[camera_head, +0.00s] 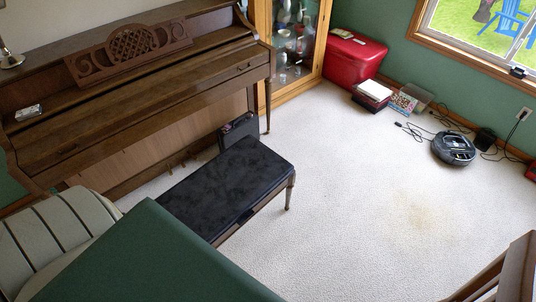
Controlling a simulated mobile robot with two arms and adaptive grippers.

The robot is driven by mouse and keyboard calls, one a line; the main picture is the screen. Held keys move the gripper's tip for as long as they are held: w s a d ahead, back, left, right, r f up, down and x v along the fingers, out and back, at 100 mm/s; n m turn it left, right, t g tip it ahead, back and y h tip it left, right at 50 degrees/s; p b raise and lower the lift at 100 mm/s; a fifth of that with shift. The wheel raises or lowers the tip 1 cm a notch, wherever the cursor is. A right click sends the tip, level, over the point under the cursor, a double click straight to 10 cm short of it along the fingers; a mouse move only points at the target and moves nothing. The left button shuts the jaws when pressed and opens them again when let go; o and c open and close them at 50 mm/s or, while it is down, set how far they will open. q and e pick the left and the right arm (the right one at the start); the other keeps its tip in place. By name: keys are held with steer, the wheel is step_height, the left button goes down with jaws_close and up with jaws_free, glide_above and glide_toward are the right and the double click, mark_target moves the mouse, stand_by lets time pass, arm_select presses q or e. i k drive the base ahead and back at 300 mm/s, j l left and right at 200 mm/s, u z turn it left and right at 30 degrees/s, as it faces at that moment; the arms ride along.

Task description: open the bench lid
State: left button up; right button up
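The piano bench (226,185) stands in front of the upright piano, left of the picture's middle. Its black padded lid lies flat and looks closed on the wooden frame. One wooden leg (290,192) shows at the right corner. The bench's near left end is hidden behind a green surface in the foreground. Neither of my grippers shows in this view.
The upright piano (130,90) stands behind the bench. A black case (239,130) stands between them. The green surface (150,262) and a beige seat (50,235) fill the lower left. Open carpet (370,210) lies right of the bench. A robot vacuum (453,148) sits farther right.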

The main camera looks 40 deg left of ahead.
mark_target(223, 192)
steer(key=i+l+u, duration=0.15)
steer(key=i, duration=0.8)
steer(key=i+u, duration=0.2)
steer(key=u, duration=0.25)
steer(key=i+l+u, duration=0.2)
steer(key=u, duration=0.25)
steer(key=i+l+u, duration=0.15)
steer(key=u, duration=0.3)
